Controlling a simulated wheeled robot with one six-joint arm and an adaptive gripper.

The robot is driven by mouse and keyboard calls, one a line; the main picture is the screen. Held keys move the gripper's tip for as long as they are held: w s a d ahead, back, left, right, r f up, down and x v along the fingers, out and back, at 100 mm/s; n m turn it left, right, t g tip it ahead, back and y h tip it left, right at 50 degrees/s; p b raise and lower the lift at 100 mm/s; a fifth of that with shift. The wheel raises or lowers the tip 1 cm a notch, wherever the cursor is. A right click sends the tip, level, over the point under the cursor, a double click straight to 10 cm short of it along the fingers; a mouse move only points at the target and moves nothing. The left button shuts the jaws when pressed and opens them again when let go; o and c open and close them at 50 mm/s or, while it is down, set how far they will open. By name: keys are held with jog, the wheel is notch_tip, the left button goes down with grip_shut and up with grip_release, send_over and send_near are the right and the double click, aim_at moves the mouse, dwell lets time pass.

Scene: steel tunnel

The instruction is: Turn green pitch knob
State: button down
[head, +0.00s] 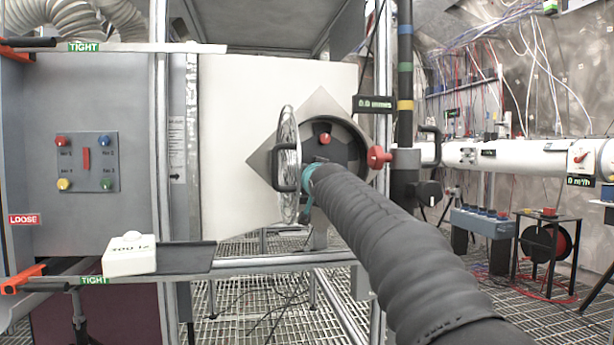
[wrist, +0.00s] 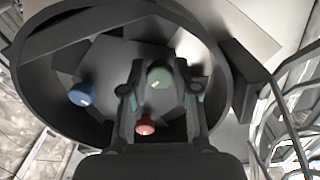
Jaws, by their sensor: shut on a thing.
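The green pitch knob (wrist: 160,80) sits inside a round dark housing (wrist: 42,75) in the wrist view. My gripper (wrist: 159,72) has one finger on each side of it and is shut on it. A blue knob (wrist: 82,95) is to the left, and a red knob (wrist: 146,125) is just below, near the fingers. In the head view my arm reaches into the round housing (head: 353,139), where a red knob (head: 325,138) shows. The green knob and my fingertips are hidden there behind my arm and the open glass lid.
The round glass lid (head: 290,165) with a dark handle stands open at the left of the housing. A red knob (head: 379,157) sticks out at its right. A control panel (head: 87,161) and a white box (head: 129,256) are at the left.

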jog(key=shift+n, duration=0.4)
jog(key=n+p, duration=0.1)
jog(key=n, duration=0.1)
jog(key=shift+r+n+p, duration=0.15)
jog(key=shift+n+p, duration=0.15)
jog(key=shift+d+n+p, duration=0.1)
jog(key=shift+n+p, duration=0.75)
jog(key=shift+n, duration=1.35)
jog(key=c, duration=0.9)
grip_release()
jog(key=shift+o, duration=0.2)
jog(key=v, duration=1.2)
